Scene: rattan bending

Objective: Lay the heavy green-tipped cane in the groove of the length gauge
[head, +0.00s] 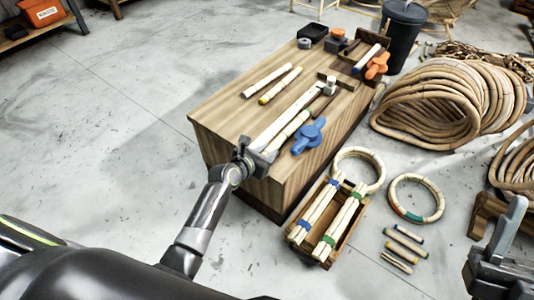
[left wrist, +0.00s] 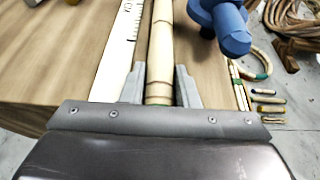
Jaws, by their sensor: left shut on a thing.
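My left gripper (head: 266,156) is at the near edge of the wooden bench, shut on a thick pale cane (head: 287,132). In the left wrist view the cane (left wrist: 160,45) runs straight ahead between the two fingers (left wrist: 159,90), with a greenish band at its near end. The length gauge shows as a white marked strip (head: 287,115) along the cane's left side, and also in the left wrist view (left wrist: 120,45). I cannot tell whether the cane rests in the groove or just above it. My right gripper (head: 500,250) is at the lower right, its jaws unclear.
A blue clamp knob (head: 308,136) stands close to the right of the cane. Two thinner canes (head: 267,80) lie on the bench's left part. An orange knob (head: 377,66) is at the far right. A wooden crate (head: 299,238) of banded canes and cane coils (head: 440,100) are on the floor.

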